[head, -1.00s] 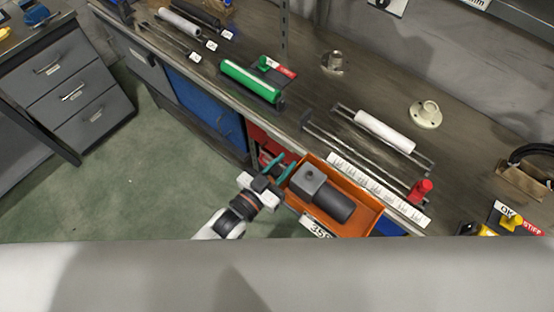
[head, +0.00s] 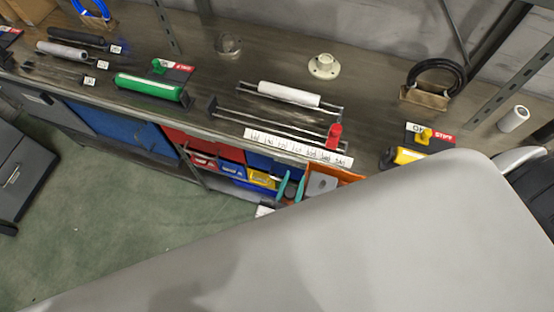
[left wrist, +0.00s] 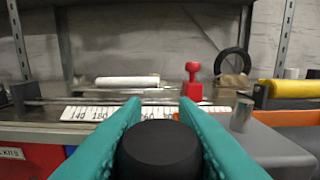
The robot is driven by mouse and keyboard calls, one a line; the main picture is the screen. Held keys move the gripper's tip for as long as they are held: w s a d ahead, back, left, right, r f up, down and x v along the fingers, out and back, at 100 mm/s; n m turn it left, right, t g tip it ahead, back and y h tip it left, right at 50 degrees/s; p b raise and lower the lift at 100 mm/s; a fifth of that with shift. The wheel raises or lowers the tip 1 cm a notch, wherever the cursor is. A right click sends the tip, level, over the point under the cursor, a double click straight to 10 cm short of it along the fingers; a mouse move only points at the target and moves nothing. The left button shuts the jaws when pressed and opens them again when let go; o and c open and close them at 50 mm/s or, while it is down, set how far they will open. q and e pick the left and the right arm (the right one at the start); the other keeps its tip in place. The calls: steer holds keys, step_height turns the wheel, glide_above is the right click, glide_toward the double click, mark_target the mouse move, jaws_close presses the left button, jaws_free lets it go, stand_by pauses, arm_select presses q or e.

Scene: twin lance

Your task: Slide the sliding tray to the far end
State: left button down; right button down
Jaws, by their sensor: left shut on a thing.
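The orange tray (head: 342,172), holding a grey block-shaped part (head: 321,184), sits below the bench front edge; my grey body hides most of it. In the left wrist view the orange tray wall (left wrist: 292,118) and the grey part (left wrist: 262,143) show at the right. My left gripper (head: 290,188) is at the tray's left side. Its teal fingers (left wrist: 160,135) are on both sides of a black round-ended piece (left wrist: 160,152) and shut on it; whether this belongs to the tray cannot be told. My right gripper is not in view.
A white number scale (head: 295,147) runs along the bench edge above the tray, with a red knob (head: 334,136) near its right end. A white roller (head: 290,95) lies behind. Red, blue and yellow bins (head: 262,179) stand below the bench.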

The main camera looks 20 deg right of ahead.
arm_select(q)
steer(key=shift+s+d+f, duration=0.15)
steer(key=shift+s+d, duration=0.3)
steer(key=shift+s, duration=0.05)
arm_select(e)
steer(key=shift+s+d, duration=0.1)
arm_select(q)
steer(key=c, duration=1.4)
jaws_free()
steer(key=shift+c, duration=0.2)
steer(key=shift+o, duration=1.4)
steer(key=shift+s+d, duration=0.1)
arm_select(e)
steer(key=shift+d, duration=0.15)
arm_select(q)
steer(key=b+v, duration=0.3)
steer(key=v, duration=0.9)
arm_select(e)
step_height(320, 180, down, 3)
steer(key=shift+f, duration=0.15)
